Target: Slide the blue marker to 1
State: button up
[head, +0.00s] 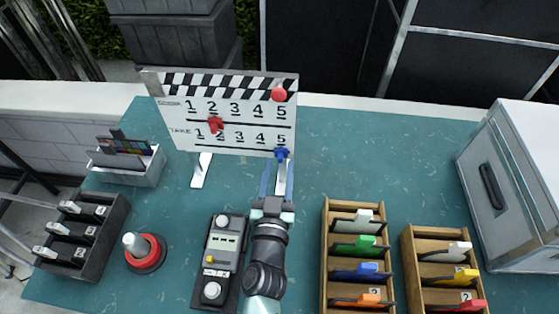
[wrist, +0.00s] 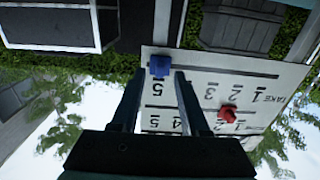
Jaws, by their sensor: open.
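The white slate board (head: 228,140) stands upright on its feet on the table, with two rows of numbers 1 to 5. The blue marker (head: 281,153) is at the right end of the lower line, at the 5 of the TAKE row. My gripper (head: 278,170) is open just in front of the board. In the wrist view, which shows the board upside down, the blue marker (wrist: 160,66) appears between and just beyond the two fingertips (wrist: 160,76). I cannot tell whether they touch it. A red marker (head: 214,125) sits on the upper line near 2.
A round red knob (head: 279,94) is at the board's upper right. A control box (head: 222,258) and a red-based button (head: 145,252) stand near my arm. Wooden card racks (head: 326,240) and a metal case (head: 515,190) are to the right. The table is clear right of the board.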

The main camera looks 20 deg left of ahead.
jog(key=shift+x, duration=1.05)
grip_shut()
dwell(0.7)
